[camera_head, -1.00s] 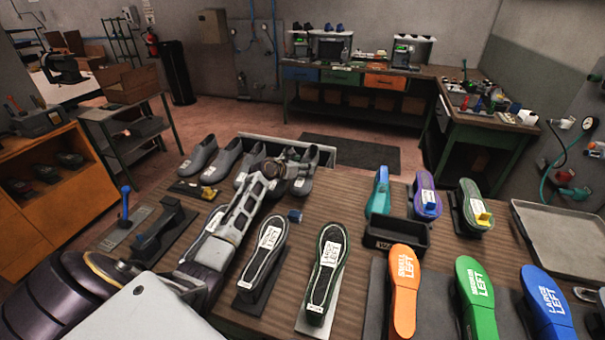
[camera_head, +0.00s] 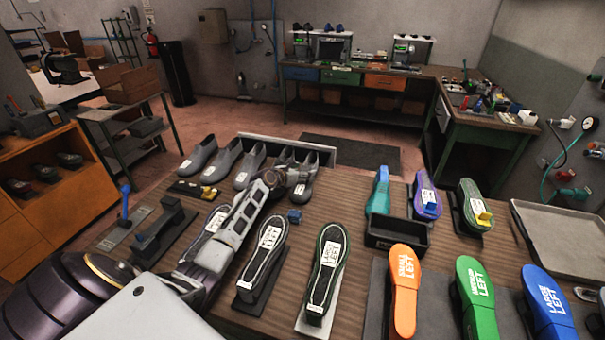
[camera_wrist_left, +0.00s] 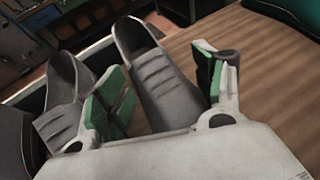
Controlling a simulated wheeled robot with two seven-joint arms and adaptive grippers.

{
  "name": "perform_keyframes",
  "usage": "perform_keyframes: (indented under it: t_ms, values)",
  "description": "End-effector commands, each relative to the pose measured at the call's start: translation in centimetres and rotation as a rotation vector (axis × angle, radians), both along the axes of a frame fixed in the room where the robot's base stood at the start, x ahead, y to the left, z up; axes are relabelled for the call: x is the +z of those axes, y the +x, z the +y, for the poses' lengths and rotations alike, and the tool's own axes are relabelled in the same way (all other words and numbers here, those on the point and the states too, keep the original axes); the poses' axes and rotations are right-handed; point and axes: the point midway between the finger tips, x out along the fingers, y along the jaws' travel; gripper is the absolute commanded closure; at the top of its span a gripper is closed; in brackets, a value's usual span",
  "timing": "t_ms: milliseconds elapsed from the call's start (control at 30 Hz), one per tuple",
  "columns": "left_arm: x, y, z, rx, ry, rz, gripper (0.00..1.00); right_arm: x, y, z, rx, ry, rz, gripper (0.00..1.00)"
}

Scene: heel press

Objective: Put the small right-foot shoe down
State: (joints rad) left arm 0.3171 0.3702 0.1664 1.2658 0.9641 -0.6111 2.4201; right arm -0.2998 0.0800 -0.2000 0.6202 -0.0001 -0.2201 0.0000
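The small right-foot shoe appears to be the grey shoe (camera_head: 303,183) at the right end of the back row. In the left wrist view a grey shoe (camera_wrist_left: 158,85) lies between the green-padded fingers of my left gripper (camera_wrist_left: 163,95). The fingers are spread, one on each side of it, with a narrow gap at the left pad. In the head view my left gripper (camera_head: 288,176) is over the right end of the row and hides part of the shoes there. The shoe seems to rest on the surface, toe toward me. My right gripper is not in view.
Another grey shoe (camera_wrist_left: 62,105) stands close left of the left finger. More grey shoes (camera_head: 225,160) fill the row. Upturned labelled soles (camera_head: 328,268) stand nearer on the table, with a black bin (camera_head: 397,236) to the right. Bare wood (camera_head: 345,195) lies right of the gripper.

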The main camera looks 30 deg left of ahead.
Motion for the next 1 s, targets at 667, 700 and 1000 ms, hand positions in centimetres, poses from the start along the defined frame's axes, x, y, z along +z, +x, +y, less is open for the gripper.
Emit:
perform_keyframes:
  t_ms: [667, 700, 1000]
  values:
    - [0.3, -0.5, 0.0, -0.001, 0.0, 0.0, 0.16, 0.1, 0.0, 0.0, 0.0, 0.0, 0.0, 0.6]
    - [0.3, -0.7, 0.1, -0.001, 0.0, 0.0, 0.16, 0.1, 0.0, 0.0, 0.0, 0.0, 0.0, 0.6]
    - [1.2, -2.8, 0.4, 0.0, 0.0, 0.0, 0.16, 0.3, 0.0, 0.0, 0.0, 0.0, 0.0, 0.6]
